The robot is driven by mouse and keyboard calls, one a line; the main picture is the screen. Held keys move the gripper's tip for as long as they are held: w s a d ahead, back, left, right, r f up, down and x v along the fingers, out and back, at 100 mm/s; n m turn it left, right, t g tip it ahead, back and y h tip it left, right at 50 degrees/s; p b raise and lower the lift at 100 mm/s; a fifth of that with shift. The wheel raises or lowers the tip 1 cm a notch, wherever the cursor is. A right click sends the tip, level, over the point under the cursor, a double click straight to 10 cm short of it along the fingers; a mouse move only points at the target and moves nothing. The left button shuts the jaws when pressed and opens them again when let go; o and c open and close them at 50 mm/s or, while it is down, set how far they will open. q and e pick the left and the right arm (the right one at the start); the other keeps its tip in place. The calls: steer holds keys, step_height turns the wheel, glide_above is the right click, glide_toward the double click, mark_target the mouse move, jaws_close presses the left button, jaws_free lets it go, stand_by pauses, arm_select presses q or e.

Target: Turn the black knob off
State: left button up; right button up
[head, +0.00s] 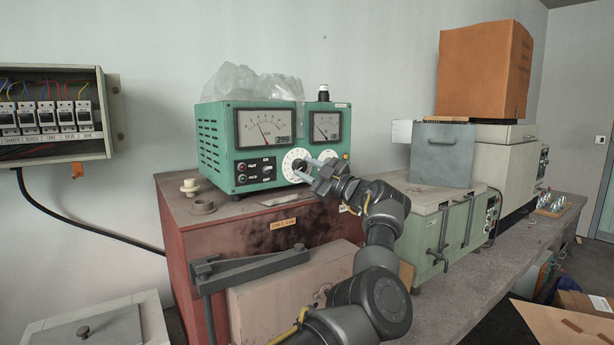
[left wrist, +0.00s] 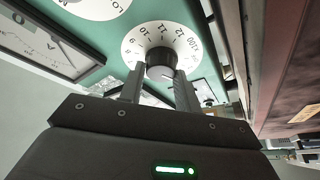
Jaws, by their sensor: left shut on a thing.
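The black knob (head: 299,166) sits at the centre of a white numbered dial (head: 290,158) on the front of a green instrument box (head: 220,143). In the left wrist view the knob (left wrist: 161,58) shows between the two grey fingers, with dial numbers around it. My left gripper (head: 304,170) is at the front panel, shut on the knob, one finger on each side. The fingers hide part of the dial, and I cannot read the setting surely. My right gripper is in neither view.
The box has two meters and stands on a red cabinet (head: 190,234) with a plastic bag (head: 250,84) on top. Small beige parts (head: 202,207) lie left. A greenish case (head: 430,215) stands right of my arm. An open breaker panel (head: 50,115) hangs left.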

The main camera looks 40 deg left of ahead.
arm_select(q)
steer(key=n, duration=0.2)
steer(key=n+g+h+p, duration=0.1)
steer(key=shift+r, duration=0.25)
steer(key=shift+n+g+h+p, duration=0.3)
steer(key=shift+n+h+p, duration=0.55)
steer(key=shift+n, duration=1.45)
steer(key=o, duration=1)
steer(key=shift+w+f, duration=0.1)
